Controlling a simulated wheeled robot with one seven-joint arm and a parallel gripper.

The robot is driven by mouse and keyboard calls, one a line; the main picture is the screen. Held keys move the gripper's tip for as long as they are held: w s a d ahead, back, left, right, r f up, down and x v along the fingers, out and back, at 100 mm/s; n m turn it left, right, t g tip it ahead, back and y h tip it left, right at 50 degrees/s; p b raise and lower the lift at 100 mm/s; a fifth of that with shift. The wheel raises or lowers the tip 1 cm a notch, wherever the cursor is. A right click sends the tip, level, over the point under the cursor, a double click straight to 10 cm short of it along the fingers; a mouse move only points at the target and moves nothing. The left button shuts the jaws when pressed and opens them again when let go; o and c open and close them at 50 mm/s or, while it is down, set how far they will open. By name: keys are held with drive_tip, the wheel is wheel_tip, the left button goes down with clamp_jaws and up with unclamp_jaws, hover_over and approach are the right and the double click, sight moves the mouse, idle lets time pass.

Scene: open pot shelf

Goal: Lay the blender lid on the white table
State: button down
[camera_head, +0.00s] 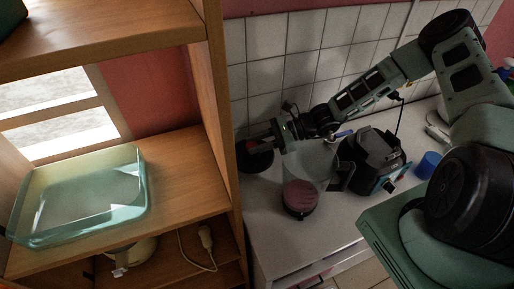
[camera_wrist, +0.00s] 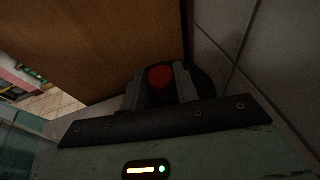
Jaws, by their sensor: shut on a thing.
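The blender lid is a dark round disc (camera_head: 256,161) with a red knob (camera_wrist: 160,77). It is at the back left of the white table (camera_head: 262,220), between the shelf's side panel and the tiled wall. My gripper (camera_head: 262,143) reaches over it from the right. In the wrist view, its two fingers stand on either side of the red knob, shut on it. The lid's underside is hidden, so I cannot tell whether it touches the table. The clear blender jug (camera_head: 308,165) stands just right of the lid.
A black appliance (camera_head: 370,160) and a blue cup (camera_head: 428,165) stand further right. The wooden shelf panel (camera_wrist: 100,45) and tiled wall (camera_wrist: 235,30) close in on the gripper. A glass dish (camera_head: 85,195) sits on the shelf. The table's front left is clear.

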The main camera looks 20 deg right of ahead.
wheel_tip(320, 180, down, 3)
drive_tip(key=shift+r, duration=0.15)
drive_tip(key=shift+f, duration=0.65)
drive_tip(key=c, duration=1.1)
unclamp_jaws()
drive_tip(key=shift+o, duration=0.2)
drive_tip(key=shift+r, duration=0.15)
